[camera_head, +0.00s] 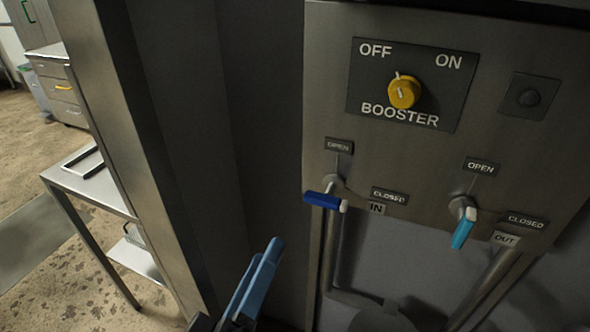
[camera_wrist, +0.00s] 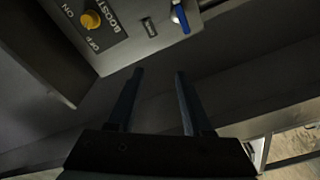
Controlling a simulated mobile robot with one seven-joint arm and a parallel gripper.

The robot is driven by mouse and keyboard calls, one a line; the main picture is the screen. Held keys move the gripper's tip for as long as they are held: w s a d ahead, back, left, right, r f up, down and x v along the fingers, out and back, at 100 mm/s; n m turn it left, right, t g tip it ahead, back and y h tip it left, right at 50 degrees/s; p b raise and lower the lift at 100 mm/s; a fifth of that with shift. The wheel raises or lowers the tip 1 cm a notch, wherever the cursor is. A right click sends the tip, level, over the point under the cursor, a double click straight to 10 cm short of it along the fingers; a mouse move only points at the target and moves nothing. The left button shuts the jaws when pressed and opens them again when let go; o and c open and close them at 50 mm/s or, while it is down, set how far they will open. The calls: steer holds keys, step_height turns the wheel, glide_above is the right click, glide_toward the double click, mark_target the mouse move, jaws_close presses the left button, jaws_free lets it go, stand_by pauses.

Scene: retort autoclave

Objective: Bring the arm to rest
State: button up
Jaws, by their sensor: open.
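My gripper (camera_head: 266,262) shows at the lower middle of the head view, its blue fingers pointing up, left of the valve panel. In the wrist view my gripper (camera_wrist: 159,72) has its two fingers apart with nothing between them. The fingers are apart from the dark blue valve handle (camera_head: 323,201), which also shows at the top of the wrist view (camera_wrist: 181,17). In the head view the fingers look close together because of the angle. The rest of my arm is mostly out of view.
The steel panel has a yellow booster knob (camera_head: 404,92), its white mark towards OFF. A light blue handle (camera_head: 464,228) is on the OUT valve, with pipes below. A steel post (camera_head: 128,140) stands left, then a steel table (camera_head: 95,190). Open floor lies beyond.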

steer(key=w+d+r+m+t+y, duration=0.1)
steer(key=w+r+m+t, duration=0.15)
steer(key=r, duration=0.75)
steer(key=w+d+r+m+t+y, duration=0.15)
steer(key=r+m, duration=0.25)
steer(key=r, duration=0.6)
steer(key=s+r+m+t+y+p, duration=0.1)
steer(key=r+p, duration=0.6)
steer(key=r, duration=0.8)
steer(key=s+d+r+t+y+p, duration=0.1)
steer(key=s+r+t+p, duration=0.3)
steer(key=r, duration=1.2)
steer(key=t+y+p, duration=0.1)
steer(key=p, duration=0.3)
steer(key=shift+s+d+m, duration=0.15)
steer(key=shift+s+m, duration=0.2)
